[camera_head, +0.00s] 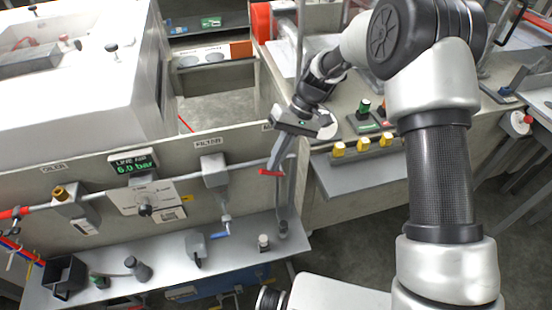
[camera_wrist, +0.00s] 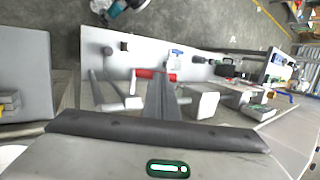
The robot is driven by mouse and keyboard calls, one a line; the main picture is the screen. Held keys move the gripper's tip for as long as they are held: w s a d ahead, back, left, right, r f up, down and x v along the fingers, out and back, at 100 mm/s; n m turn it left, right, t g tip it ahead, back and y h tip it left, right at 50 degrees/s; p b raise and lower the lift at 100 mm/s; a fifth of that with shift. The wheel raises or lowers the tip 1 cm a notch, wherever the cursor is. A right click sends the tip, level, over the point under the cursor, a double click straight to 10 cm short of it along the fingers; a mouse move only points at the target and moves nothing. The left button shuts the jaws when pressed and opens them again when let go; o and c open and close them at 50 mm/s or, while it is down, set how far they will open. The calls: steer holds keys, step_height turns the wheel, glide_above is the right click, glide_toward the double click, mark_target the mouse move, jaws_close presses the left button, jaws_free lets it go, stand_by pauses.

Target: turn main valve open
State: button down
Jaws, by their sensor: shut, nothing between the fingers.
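The main valve appears to be the fitting at the right end of the air pipe, with a red lever (camera_head: 270,172); the label above it is mostly hidden by my gripper. The red lever also shows in the wrist view (camera_wrist: 144,74), lying crosswise behind my fingertips. My gripper (camera_head: 274,166) points down at this lever from above. Its fingers are shut together with nothing between them, and they also show in the wrist view (camera_wrist: 161,78). The tips overlap the lever in the picture; I cannot tell whether they touch it. The fingers hide part of the valve.
Left along the panel are the filter unit (camera_head: 214,170), the 6.0 bar line display (camera_head: 133,162) and the oiler (camera_head: 68,200). A shelf below holds a black bin (camera_head: 64,277) and small fittings. Yellow buttons (camera_head: 362,145) stand on the bench to the right.

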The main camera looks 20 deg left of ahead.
steer(key=shift+s+a+f+h, duration=0.1)
steer(key=shift+s+a+h, duration=0.1)
steer(key=shift+h, duration=0.1)
stand_by(0.4)
steer(key=t+h, duration=0.1)
steer(key=s+a+f+t+h, duration=0.1)
steer(key=h, duration=0.1)
steer(key=shift+a+f+t, duration=0.1)
steer(key=shift+a+t, duration=0.2)
steer(key=shift+a+f, duration=0.1)
steer(key=shift+f, duration=0.05)
steer(key=shift+a+f, duration=0.1)
stand_by(0.6)
steer(key=shift+w+d+r, duration=0.35)
steer(key=shift+w+d, duration=0.05)
steer(key=shift+d, duration=0.25)
